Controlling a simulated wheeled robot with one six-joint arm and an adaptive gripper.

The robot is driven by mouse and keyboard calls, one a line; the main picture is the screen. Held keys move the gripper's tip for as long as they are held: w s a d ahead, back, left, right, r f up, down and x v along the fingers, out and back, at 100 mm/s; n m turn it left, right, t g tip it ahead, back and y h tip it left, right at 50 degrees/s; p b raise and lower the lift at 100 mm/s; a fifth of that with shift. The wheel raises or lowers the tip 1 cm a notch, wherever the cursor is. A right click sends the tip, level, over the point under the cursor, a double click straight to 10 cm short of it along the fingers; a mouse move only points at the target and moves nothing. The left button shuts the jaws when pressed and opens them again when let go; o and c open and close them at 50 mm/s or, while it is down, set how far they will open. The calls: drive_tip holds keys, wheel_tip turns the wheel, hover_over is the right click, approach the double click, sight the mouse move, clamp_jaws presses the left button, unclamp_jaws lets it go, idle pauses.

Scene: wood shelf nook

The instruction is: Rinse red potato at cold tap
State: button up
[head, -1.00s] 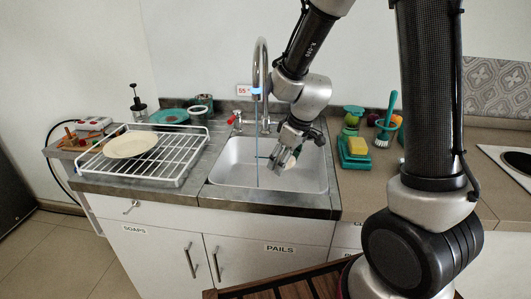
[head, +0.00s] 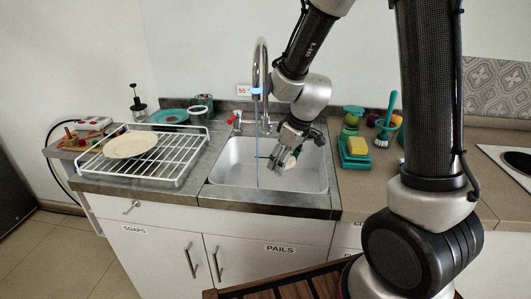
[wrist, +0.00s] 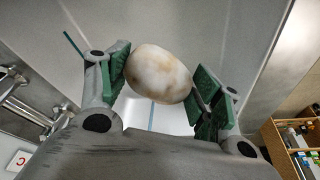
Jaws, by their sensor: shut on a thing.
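My gripper (head: 283,160) is over the right half of the sink basin (head: 235,170), its fingers pointing down. In the wrist view its green-padded fingers (wrist: 160,85) are shut on a rounded, off-white thing with brownish patches (wrist: 160,73). It looks like a potato, but I see no red on it. The curved chrome tap (head: 261,75) stands at the back of the sink. A thin bluish water stream (head: 257,150) falls from it, left of my gripper and apart from it in the head view. A red-marked tap handle (head: 236,117) is left of the spout's base.
A white wire rack (head: 185,165) with a cream plate (head: 130,145) stands left of the sink. A yellow sponge (head: 357,145) on a green holder, a green brush (head: 388,120) and some produce are on the right counter. A small sign (head: 243,90) shows red digits.

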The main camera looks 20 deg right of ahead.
drive_tip(key=s+d+r, duration=0.2)
drive_tip(key=s+r, duration=0.2)
drive_tip(key=shift+s, duration=0.25)
drive_tip(key=shift+d, duration=0.1)
idle(0.8)
